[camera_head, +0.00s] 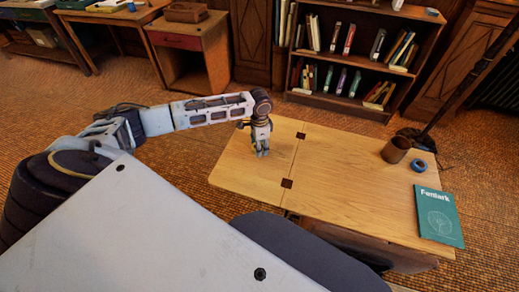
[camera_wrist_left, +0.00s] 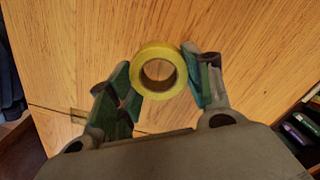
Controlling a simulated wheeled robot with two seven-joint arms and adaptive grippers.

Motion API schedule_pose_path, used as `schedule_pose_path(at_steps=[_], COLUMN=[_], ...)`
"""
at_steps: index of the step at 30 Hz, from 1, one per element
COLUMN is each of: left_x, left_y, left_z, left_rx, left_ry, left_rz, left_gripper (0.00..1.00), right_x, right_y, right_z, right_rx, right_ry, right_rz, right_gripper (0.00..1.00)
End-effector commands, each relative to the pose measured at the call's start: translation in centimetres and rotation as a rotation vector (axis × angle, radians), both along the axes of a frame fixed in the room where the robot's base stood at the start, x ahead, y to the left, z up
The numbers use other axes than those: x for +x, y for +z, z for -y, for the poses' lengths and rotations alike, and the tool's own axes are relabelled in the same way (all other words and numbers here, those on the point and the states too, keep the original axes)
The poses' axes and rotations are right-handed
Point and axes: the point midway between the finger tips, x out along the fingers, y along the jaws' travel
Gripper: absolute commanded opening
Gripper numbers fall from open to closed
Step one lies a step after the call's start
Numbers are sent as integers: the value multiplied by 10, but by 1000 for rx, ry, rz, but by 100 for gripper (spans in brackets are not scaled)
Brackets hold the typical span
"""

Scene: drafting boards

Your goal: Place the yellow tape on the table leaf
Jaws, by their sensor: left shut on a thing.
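The yellow tape (camera_wrist_left: 159,70) is a ring-shaped roll between the two fingers of my left gripper (camera_wrist_left: 162,78) in the left wrist view, with wood behind it. The left gripper is shut on the tape. In the head view my left gripper (camera_head: 261,151) points down over the table leaf (camera_head: 235,174), the left section of the wooden table, beyond the dark hinges. The tape is not clearly visible in the head view. Whether the tape touches the leaf, I cannot tell. My right gripper is in neither view.
On the table's main section (camera_head: 345,170) stand a brown cup (camera_head: 395,151), a blue tape roll (camera_head: 419,166) and a green book (camera_head: 438,216) at the right. The leaf around the gripper looks bare. A bookshelf (camera_head: 360,60) stands behind the table.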

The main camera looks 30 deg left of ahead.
Motion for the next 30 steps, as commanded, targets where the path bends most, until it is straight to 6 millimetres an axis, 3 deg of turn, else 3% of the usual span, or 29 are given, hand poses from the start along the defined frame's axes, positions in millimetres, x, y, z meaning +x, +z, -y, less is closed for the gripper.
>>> schedule_pose_path(at_steps=[6, 21, 22, 24, 27, 30], left_x=[0, 0, 0, 0, 0, 0], left_y=[-20, -24, -24, -24, -24, -24], left_z=[0, 0, 0, 0, 0, 0], left_rx=[1, 0, 1, 1, 1, 1], left_ry=[-1, 0, 0, 0, 0, 0], left_rz=[1, 0, 1, 1, 1, 1], left_gripper=[32, 32, 53, 62, 72, 72], right_x=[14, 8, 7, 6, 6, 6], right_y=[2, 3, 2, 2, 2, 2], right_z=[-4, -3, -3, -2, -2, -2], right_rx=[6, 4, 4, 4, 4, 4], right_ry=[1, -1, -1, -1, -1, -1], right_rz=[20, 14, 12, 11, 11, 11], right_gripper=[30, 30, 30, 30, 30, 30])
